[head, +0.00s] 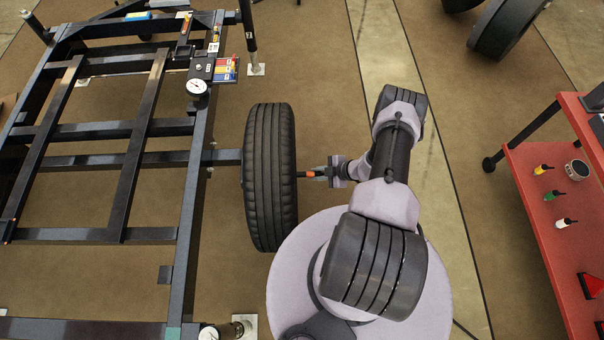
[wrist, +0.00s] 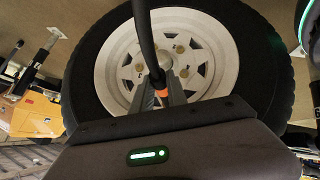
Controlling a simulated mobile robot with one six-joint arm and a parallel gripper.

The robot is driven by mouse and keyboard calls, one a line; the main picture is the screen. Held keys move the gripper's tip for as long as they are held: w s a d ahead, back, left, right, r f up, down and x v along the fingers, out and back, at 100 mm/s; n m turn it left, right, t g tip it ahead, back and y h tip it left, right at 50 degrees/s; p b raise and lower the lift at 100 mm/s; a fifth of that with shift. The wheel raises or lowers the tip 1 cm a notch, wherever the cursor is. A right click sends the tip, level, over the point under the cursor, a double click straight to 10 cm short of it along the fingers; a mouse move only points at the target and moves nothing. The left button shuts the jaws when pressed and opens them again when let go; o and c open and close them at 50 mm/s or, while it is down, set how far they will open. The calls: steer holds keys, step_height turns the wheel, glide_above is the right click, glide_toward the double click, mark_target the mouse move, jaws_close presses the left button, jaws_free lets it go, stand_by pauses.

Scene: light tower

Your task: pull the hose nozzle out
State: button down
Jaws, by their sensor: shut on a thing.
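The hose nozzle, black with an orange band (wrist: 161,93), sits between the two fingers of my gripper (wrist: 160,84) in the wrist view. My gripper is shut on it. A black hose (wrist: 144,35) runs up from the nozzle across the wheel. Behind it is the white spoked rim (wrist: 112,60) inside a black tyre. In the head view my gripper (head: 323,172) is just right of the tyre (head: 270,175), and the orange band (head: 311,173) shows between them. The nozzle's far end is hidden, so I cannot tell whether it touches the wheel.
A dark trailer frame (head: 185,225) fills the left, with a round gauge (head: 196,87) on a box at its top. A red cart (head: 545,215) with small bottles stands at the right. Open floor (head: 445,170) lies between my arm and the cart.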

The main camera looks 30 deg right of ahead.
steer(key=shift+d, duration=0.1)
steer(key=s+d, duration=0.1)
steer(key=d, duration=0.1)
steer(key=s+d, duration=0.1)
steer(key=d, duration=0.1)
steer(key=shift+s+d, duration=0.1)
steer(key=shift+s, duration=0.25)
stand_by(0.4)
stand_by(0.3)
